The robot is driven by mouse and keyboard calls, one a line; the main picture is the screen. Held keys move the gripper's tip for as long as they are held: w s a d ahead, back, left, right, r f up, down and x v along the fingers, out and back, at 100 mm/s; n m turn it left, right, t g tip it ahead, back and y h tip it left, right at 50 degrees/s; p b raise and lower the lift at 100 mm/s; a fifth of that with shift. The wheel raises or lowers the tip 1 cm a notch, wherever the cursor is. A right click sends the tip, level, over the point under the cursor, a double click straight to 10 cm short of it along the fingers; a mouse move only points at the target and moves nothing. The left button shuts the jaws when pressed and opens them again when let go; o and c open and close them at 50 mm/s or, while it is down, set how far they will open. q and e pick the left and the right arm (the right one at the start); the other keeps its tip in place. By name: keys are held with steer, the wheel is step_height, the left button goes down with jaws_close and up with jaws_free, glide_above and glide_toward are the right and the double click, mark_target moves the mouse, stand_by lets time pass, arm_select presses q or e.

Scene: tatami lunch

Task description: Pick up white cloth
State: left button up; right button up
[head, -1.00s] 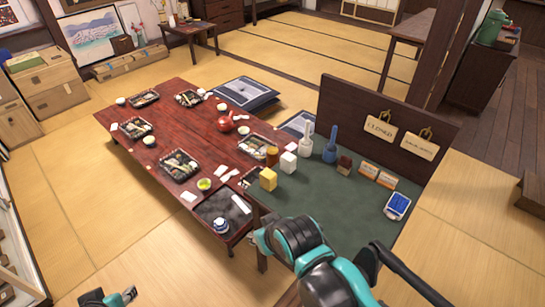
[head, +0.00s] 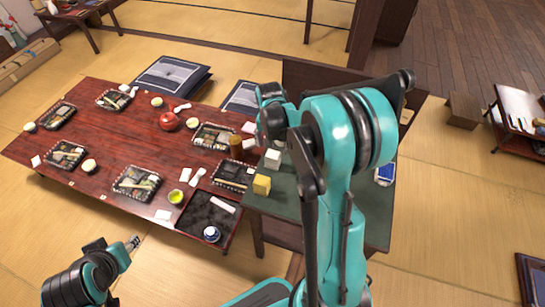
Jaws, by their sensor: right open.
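Several small white cloth-like pieces lie on the red-brown low table (head: 110,180); I cannot tell which is the task's white cloth. One long white piece (head: 222,204) lies on the dark tray (head: 197,222) at the table's near right corner. Another white piece (head: 163,214) lies near the front edge, and a third (head: 197,177) lies beside a lunch box. My right gripper (head: 270,118) is open above the join of the red table and the green-topped table, seen partly behind my own arm. It appears empty.
Lunch boxes (head: 137,182), cups and a red teapot (head: 169,121) crowd the red table. Cushions (head: 172,77) lie behind. The tatami in front is clear.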

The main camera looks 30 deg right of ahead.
mark_target(273, 154)
steer(key=f, duration=0.1)
steer(key=d+f+b, duration=0.1)
steer(key=f, duration=0.1)
steer(key=shift+w+f, duration=0.15)
steer(key=shift+f, duration=0.1)
steer(key=f+b, duration=0.1)
steer(key=f, duration=0.1)
steer(key=w+f+b, duration=0.1)
steer(key=f, duration=0.2)
steer(key=shift+w, duration=0.15)
steer(key=shift+r, duration=0.1)
steer(key=shift+c, duration=1.2)
steer(key=c, duration=1)
